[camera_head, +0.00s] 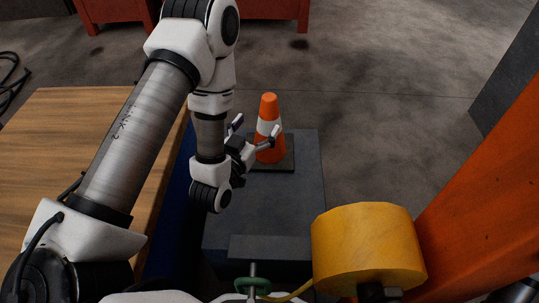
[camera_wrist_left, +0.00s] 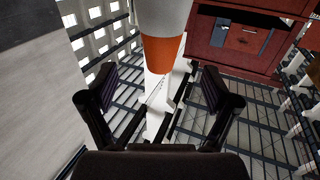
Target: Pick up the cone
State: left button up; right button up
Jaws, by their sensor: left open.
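The cone (camera_head: 269,104) is orange with a white band and a dark square base. It stands upright on a dark grey block in the head view. My left gripper (camera_head: 256,128) is open close to the cone's near left side, with its fingers pointing toward it. In the left wrist view, the cone's white band and an orange part (camera_wrist_left: 162,52) show at the top centre, between the lines of the two open fingers (camera_wrist_left: 156,88). I cannot tell whether a finger touches the cone. My right gripper is not in view.
The grey block (camera_head: 300,195) has bare top around the cone base. A wooden table (camera_head: 60,125) lies left, under my left arm. A yellow cylinder (camera_head: 367,240) and an orange beam (camera_head: 490,190) stand at the lower right. A red cabinet (camera_wrist_left: 240,55) shows in the wrist view.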

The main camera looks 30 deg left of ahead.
aim_at(265, 119)
pick_arm(q)
jog(key=shift+w+f, duration=0.1)
jog(key=shift+f, duration=0.85)
jog(key=shift+w+r+p, duration=0.2)
jog(key=shift+w+p, duration=0.3)
jog(key=shift+p, duration=0.05)
jog(key=shift+w+r+p, duration=0.2)
jog(key=shift+w+p, duration=0.3)
jog(key=w+b, duration=0.2)
jog(key=w, duration=0.1)
jog(key=w+f+b, duration=0.1)
jog(key=w, duration=0.1)
jog(key=shift+w+a+f, duration=0.1)
jog(key=shift+a, duration=0.15)
jog(key=shift+w, duration=0.25)
jog(key=shift+r, duration=0.2)
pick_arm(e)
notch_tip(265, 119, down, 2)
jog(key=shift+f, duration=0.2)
pick_arm(q)
grip_shut()
